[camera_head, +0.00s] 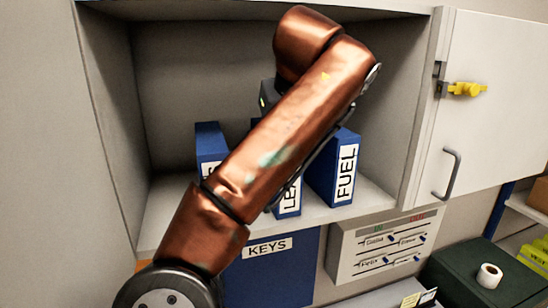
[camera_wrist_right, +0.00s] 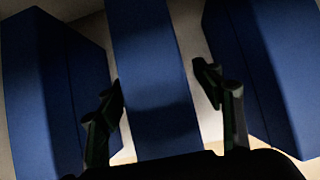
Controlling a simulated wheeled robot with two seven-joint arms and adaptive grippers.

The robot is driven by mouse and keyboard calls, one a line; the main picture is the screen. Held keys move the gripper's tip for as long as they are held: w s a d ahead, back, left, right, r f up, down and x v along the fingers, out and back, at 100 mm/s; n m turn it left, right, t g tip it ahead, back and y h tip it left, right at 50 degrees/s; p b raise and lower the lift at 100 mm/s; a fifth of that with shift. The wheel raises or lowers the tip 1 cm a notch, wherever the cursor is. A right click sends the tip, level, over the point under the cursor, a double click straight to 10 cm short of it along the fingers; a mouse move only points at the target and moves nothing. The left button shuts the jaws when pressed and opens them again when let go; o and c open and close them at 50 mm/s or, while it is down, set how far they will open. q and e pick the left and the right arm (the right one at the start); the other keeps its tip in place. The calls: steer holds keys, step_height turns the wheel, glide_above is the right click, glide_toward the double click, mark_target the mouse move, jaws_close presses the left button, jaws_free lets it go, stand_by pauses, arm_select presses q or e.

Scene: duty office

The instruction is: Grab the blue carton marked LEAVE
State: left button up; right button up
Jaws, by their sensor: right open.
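The blue carton marked LEAVE (camera_head: 291,196) stands upright in the open wall cabinet; my copper arm hides most of it and part of its label in the head view. In the right wrist view a blue carton (camera_wrist_right: 148,45) in the middle, its label not visible, lies between and beyond the fingers of my right gripper (camera_wrist_right: 160,80). The gripper is open, its fingers apart on either side of that carton; I cannot tell whether they touch it. In the head view the fingers are hidden behind my arm. My left gripper is not in view.
The blue FUEL carton (camera_head: 334,170) stands close on the right, and another blue carton (camera_head: 210,140) stands on the left, its label mostly hidden. The cabinet door (camera_head: 500,90) is swung open to the right. A blue KEYS panel (camera_head: 268,275) is below the cabinet.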

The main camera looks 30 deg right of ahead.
steer(key=shift+w+f, duration=0.15)
steer(key=shift+f, duration=0.15)
steer(key=shift+c, duration=0.3)
steer(key=shift+r, duration=0.1)
jaws_close()
